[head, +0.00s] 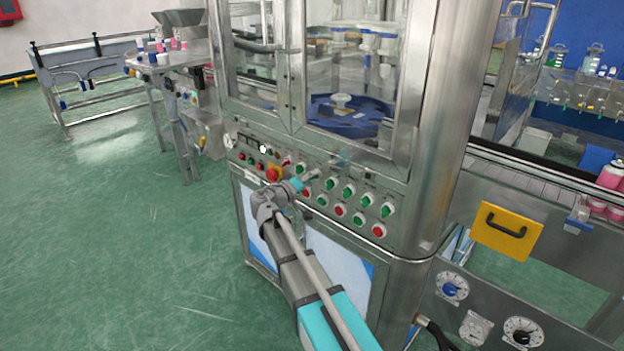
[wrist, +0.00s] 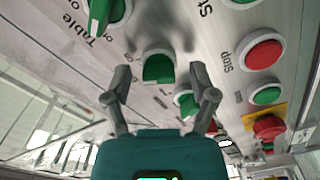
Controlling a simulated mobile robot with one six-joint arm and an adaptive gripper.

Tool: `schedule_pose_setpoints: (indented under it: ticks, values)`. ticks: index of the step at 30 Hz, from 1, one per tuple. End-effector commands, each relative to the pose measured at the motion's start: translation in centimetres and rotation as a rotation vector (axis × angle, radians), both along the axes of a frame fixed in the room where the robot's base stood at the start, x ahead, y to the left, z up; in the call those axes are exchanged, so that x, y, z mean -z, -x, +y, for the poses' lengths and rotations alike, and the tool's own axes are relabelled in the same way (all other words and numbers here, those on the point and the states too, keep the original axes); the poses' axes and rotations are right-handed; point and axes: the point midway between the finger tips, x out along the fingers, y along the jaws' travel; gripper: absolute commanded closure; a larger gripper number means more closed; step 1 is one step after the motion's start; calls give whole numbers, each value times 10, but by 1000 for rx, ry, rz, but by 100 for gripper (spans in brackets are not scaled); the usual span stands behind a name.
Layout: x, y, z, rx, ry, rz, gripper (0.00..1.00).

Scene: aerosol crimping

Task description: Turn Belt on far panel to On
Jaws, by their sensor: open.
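The control panel (head: 400,222) is on the front of the steel machine, with green rotary knobs above red and green push buttons. My gripper (head: 325,170) is in front of the panel's upper row. In the wrist view my gripper (wrist: 162,98) is open, its fingers spread and empty. A green knob (wrist: 158,68) shows between and beyond the fingertips, with a gap that I cannot measure. Another green knob (wrist: 187,103) shows behind it, near the right finger. A knob (wrist: 106,14) at the top left is beside the label "Table". I cannot read a "Belt" label.
A red push button labelled "Stop" (wrist: 262,53) and a green push button (wrist: 265,95) are to the right. A red emergency button (head: 272,174) sits on yellow at the panel's left. A yellow handled plate (head: 505,232) is at the right. Open green floor lies left.

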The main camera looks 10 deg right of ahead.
Motion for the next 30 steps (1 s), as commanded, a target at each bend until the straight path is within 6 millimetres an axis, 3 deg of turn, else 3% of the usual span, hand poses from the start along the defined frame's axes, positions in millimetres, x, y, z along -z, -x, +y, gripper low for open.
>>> schedule_pose_setpoints:
  ticks: [8,30]
  values:
    - [0,9,11,-1,0,0,26]
    - [0,65,91,-1,0,0,26]
